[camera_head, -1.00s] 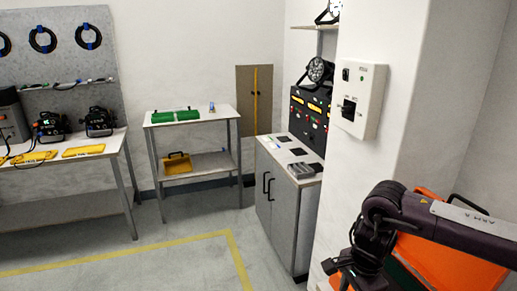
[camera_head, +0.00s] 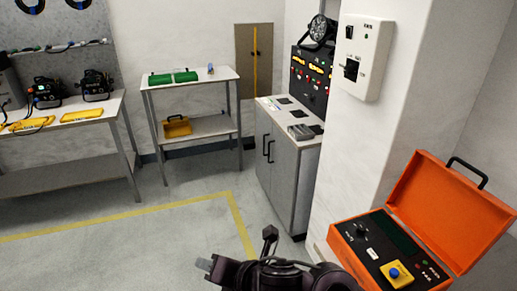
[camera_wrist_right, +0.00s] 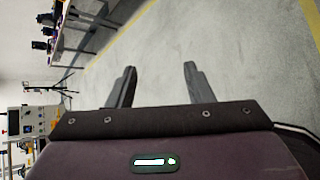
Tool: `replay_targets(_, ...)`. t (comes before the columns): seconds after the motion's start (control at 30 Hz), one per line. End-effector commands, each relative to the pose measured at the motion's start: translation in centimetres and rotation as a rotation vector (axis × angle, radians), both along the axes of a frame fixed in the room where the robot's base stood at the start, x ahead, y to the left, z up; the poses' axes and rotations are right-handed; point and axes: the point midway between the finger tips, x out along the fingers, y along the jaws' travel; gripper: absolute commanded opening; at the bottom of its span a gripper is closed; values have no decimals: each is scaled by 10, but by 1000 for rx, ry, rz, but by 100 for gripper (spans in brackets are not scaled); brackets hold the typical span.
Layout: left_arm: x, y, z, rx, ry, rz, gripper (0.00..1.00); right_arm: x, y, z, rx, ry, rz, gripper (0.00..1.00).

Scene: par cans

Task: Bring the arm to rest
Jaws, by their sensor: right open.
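My right gripper (camera_head: 237,252) is at the bottom middle of the head view, in front of the grey floor. In the right wrist view, its two dark fingers (camera_wrist_right: 160,70) stand apart with only bare floor between them, so it is open and empty. My dark right arm comes in from the bottom edge of the head view. My left gripper is not in view.
An open orange case (camera_head: 447,212) with a control panel stands at the right, close to my arm. A wall switch box (camera_head: 366,55) hangs above it. A grey cabinet (camera_head: 283,170), a small table (camera_head: 215,76) and a workbench (camera_head: 95,112) stand farther back. The floor (camera_head: 130,240) at left is clear.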

Motion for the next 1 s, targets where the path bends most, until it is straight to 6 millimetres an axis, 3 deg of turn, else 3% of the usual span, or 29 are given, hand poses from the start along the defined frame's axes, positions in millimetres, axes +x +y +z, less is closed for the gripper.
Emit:
replay_targets(0.13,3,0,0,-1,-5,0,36,6,-40,6,319,330,-486,47)
replay_targets(0.27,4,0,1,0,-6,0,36,3,-101,-10,571,620,-954,47)
replay_targets(0.4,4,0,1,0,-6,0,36,-17,-163,-37,771,843,-1394,47)
replay_targets(0.5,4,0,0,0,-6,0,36,-37,-198,-54,868,944,-1643,47)
replay_targets(0.7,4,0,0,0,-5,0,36,-79,-249,-79,1009,1059,-2050,47)
replay_targets(0.87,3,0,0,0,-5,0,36,-115,-281,-93,1093,1096,-2334,47)
replay_targets(1.0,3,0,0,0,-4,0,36,-107,-280,-130,1080,1101,-2358,47)
